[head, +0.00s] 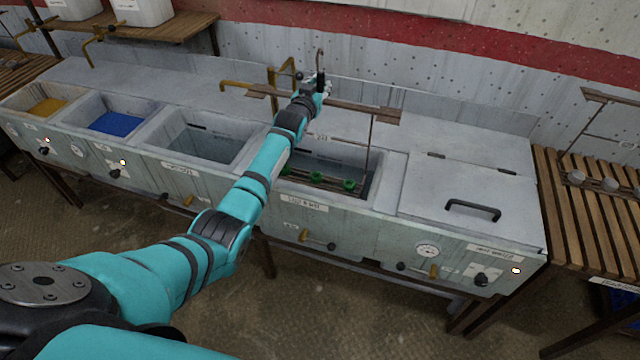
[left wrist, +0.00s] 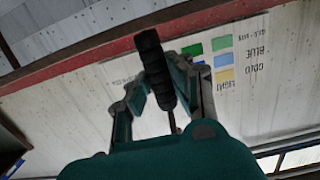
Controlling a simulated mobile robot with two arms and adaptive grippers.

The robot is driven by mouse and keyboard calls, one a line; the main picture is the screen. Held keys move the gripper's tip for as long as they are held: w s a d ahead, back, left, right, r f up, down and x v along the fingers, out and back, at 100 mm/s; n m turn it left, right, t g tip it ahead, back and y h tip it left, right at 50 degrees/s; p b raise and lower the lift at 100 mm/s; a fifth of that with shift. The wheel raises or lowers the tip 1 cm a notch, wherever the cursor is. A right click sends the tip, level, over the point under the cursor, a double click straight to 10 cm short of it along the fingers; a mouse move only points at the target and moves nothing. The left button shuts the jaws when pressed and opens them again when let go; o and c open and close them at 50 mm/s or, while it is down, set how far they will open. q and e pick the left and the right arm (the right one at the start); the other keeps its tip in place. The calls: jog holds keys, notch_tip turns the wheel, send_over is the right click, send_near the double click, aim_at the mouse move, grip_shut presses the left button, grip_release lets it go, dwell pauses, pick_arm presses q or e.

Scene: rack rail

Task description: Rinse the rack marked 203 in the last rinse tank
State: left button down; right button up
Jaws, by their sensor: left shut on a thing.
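My left gripper (head: 320,88) is shut on the black upright handle of a rack; the handle (left wrist: 155,68) stands between the fingers in the left wrist view. The rack has a long brown crossbar (head: 363,108), thin rods and a lower rail with green round pieces (head: 348,186). It hangs over the fourth tank from the left, and its lower rail shows within that tank's opening. The tank's front plate (head: 303,202) seems to read "last rinse". My arm covers the rack's left part. I cannot read a number on the rack. My right gripper is not in view.
To the left are an empty-looking grey tank (head: 205,140), a blue tank (head: 117,122) and a yellow tank (head: 48,106). A closed lid (head: 470,190) lies right of the rack. Another rack with grey pieces (head: 592,181) stands on the slatted bench (head: 570,210). Brass taps (head: 275,75) rise behind.

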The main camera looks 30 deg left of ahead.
pick_arm(q)
notch_tip(320, 180, down, 8)
jog(key=b, duration=0.6)
jog(key=shift+f, duration=0.15)
jog(key=shift+s+d+p, duration=0.1)
jog(key=shift+s+p, duration=0.65)
jog(key=shift+p, duration=0.15)
